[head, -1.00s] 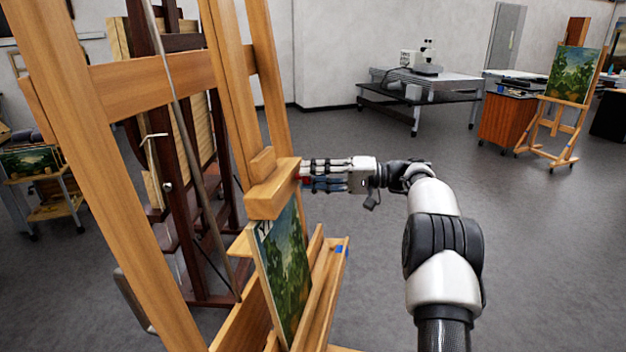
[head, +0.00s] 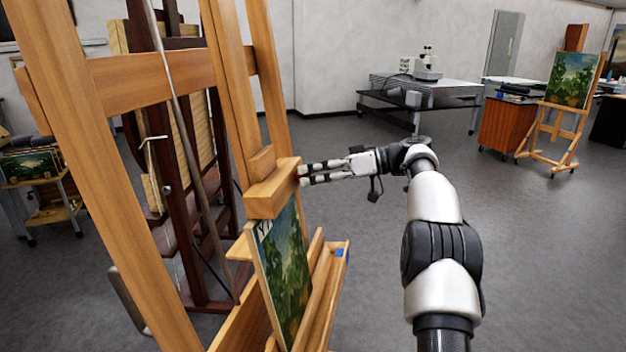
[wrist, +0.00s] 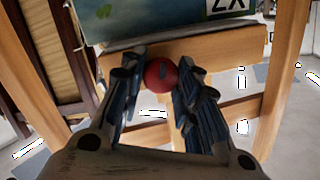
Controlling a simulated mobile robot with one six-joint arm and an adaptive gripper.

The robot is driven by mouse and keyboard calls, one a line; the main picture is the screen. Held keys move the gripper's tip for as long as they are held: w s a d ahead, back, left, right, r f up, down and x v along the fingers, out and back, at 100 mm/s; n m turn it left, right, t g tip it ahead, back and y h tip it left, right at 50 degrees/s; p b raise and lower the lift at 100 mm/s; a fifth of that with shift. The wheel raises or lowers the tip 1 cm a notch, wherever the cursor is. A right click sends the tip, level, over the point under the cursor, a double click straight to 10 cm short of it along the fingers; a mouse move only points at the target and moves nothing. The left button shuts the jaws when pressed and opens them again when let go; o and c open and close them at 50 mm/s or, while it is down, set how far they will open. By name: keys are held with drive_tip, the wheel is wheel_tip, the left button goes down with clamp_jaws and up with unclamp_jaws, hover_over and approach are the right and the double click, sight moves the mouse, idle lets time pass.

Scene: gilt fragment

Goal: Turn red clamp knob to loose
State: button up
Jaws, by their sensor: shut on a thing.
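The red clamp knob (wrist: 160,74) is round, with a dark mark on its face. It sits on the wooden clamp block (wrist: 222,60) of the easel, above the painting's top edge. In the wrist view my gripper (wrist: 158,80) has one finger on each side of the knob, shut on it. In the head view my gripper (head: 306,174) reaches the right side of the clamp block (head: 272,192). The knob is almost wholly hidden there, with only a trace of red between the fingertips. The painting (head: 283,262) stands below the block.
The wooden easel (head: 150,77) fills the left, with a tray ledge (head: 322,290) below the painting. A dark wooden easel (head: 190,130) stands behind it. The floor (head: 540,250) to the right is clear. A table (head: 425,88) and another easel (head: 552,125) are farther back.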

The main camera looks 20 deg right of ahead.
drive_tip(key=shift+n+h+b, duration=0.3)
drive_tip(key=shift+n+b, duration=0.35)
drive_tip(key=shift+n, duration=0.55)
drive_tip(key=shift+r, duration=0.1)
drive_tip(key=o, duration=1.1)
drive_tip(key=shift+c, duration=0.2)
